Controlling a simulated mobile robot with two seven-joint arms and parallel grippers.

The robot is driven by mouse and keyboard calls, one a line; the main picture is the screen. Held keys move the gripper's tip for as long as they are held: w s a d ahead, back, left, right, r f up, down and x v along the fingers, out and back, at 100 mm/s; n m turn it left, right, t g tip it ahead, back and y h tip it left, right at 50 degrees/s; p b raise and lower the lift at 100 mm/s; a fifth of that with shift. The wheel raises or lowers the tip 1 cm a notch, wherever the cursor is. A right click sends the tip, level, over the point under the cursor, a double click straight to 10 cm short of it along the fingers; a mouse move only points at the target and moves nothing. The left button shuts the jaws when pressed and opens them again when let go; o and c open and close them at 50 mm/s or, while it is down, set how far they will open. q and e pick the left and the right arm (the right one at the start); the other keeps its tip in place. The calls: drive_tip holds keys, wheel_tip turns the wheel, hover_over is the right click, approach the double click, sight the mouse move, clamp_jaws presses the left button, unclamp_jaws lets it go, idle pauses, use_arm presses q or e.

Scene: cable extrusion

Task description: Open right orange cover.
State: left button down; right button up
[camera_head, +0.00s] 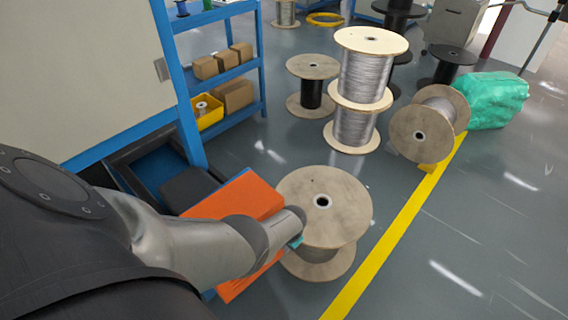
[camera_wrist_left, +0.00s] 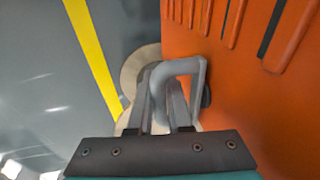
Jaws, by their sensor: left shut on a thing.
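The orange cover (camera_head: 243,196) is a flat panel below the blue shelf unit, partly hidden behind my left arm. In the left wrist view the orange cover (camera_wrist_left: 262,110) fills the right side, with raised ribs and dark slots near its top. A grey bar handle (camera_wrist_left: 184,67) stands out from its surface. My left gripper (camera_wrist_left: 172,105) is shut on this handle. In the head view my left gripper (camera_head: 296,241) is at the right edge of the cover, mostly hidden by my wrist. My right gripper is not in view.
A wooden cable spool (camera_head: 335,192) stands close to the right of the cover and my left gripper. More spools (camera_head: 371,72) stand behind. The blue shelf (camera_head: 222,67) holds boxes. Free floor lies right of the yellow line (camera_head: 398,225).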

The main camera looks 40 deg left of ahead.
use_arm(q)
drive_tip(key=s+d+m+p, duration=0.4)
drive_tip(key=s+d+p, duration=0.1)
drive_tip(key=s, duration=0.5)
drive_tip(key=shift+d+m+t+h+p, duration=0.3)
drive_tip(key=shift+d+t+p, duration=0.1)
drive_tip(key=shift+p, duration=0.45)
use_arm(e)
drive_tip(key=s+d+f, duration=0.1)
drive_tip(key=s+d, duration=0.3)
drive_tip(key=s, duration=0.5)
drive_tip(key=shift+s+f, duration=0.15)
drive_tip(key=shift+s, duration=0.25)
use_arm(q)
drive_tip(key=c, duration=1.2)
unclamp_jaws()
drive_tip(key=shift+o, duration=0.3)
drive_tip(key=shift+w, duration=0.1)
drive_tip(key=shift+d+r, duration=0.1)
